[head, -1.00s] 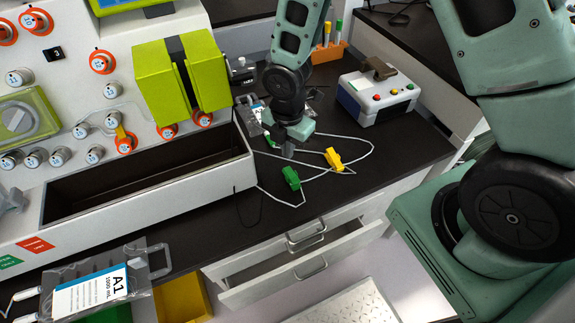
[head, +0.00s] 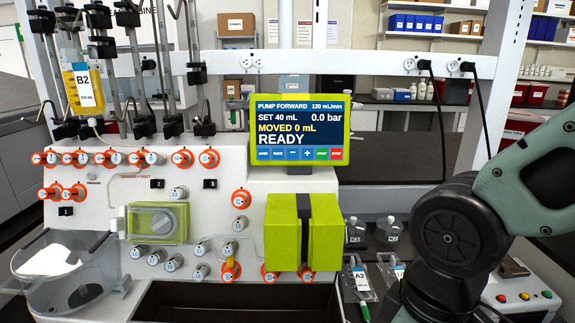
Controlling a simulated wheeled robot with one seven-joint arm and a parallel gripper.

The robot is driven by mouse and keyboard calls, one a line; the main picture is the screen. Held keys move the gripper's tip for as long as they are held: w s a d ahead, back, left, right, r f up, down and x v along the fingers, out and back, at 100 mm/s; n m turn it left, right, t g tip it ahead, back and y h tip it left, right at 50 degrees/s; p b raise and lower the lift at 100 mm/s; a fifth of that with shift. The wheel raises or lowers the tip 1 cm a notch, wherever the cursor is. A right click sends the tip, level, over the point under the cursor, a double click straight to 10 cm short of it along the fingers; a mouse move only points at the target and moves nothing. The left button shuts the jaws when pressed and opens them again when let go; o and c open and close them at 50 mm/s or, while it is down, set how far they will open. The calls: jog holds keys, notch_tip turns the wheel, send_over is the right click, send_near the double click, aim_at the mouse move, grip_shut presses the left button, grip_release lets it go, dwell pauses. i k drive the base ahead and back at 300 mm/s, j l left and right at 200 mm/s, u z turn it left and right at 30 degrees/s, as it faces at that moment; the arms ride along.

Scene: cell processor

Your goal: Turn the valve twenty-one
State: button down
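The cell processor's white panel (head: 120,205) carries several valves with round knobs. Orange-ringed valves stand in a row at the top left, such as the top-row valve (head: 182,158), with more below them. A single orange valve (head: 241,199) sits left of the green block. One orange valve with a yellow handle (head: 231,270) is at the lower middle. Several grey-rimmed knobs, such as this grey knob (head: 178,193), lie between them. The numbers on the knobs are too small to read, so I cannot tell which is twenty-one. My gripper is out of the picture; only my arm shows at the lower right.
A screen (head: 300,130) reads READY, MOVED 0 mL. A yellow-green block (head: 325,232) juts from the panel. A bag marked B2 (head: 84,88) hangs on poles at the left. A clear container (head: 60,270) is at lower left. A button box (head: 525,295) stands at lower right.

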aim_at(270, 278)
jog(key=k+j, duration=0.1)
jog(key=j, duration=0.3)
jog(key=k+j, duration=0.15)
jog(key=j, duration=0.25)
jog(key=k+j, duration=0.1)
jog(key=j, duration=0.3)
jog(key=k, duration=0.2)
